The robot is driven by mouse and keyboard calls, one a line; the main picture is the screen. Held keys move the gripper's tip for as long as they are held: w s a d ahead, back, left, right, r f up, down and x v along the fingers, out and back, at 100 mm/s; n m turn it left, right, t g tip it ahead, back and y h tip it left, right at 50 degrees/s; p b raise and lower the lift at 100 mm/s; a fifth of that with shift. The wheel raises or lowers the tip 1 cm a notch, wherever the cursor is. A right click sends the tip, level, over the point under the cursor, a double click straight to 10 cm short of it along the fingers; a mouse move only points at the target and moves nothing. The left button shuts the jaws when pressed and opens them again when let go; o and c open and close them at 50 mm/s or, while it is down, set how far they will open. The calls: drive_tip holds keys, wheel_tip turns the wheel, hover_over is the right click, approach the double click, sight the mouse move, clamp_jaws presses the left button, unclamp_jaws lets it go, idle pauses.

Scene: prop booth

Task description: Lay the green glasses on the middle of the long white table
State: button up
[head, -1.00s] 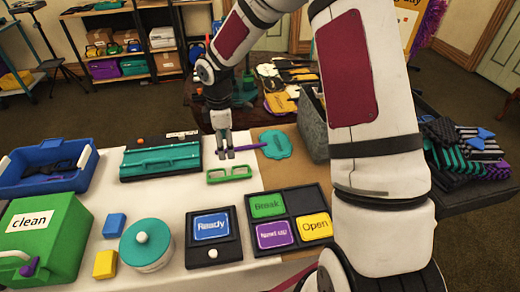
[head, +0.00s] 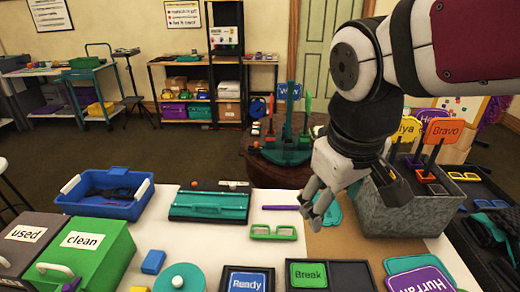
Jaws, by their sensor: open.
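The green glasses (head: 273,233) lie on the white table (head: 205,240), near its middle and just left of a brown strip. Nothing holds them. My gripper (head: 316,212) is open and empty, to the right of the glasses and apart from them in the picture. Its fingers point down in front of a teal paddle, partly hiding it. The exact height of the fingers over the table is hard to tell.
The paddle's purple handle (head: 281,208) lies behind the glasses. A teal case (head: 209,205) and a blue bin (head: 105,207) are to the left. A grey box (head: 400,215) of signs stands right of my gripper. The sign tray (head: 335,276) is in front.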

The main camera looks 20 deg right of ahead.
drive_tip(key=s+a+m+t+y, duration=0.1)
drive_tip(key=s+m, duration=0.1)
drive_tip(key=s, duration=0.4)
drive_tip(key=shift+s+a+m, duration=0.15)
drive_tip(key=shift+s+m, duration=0.15)
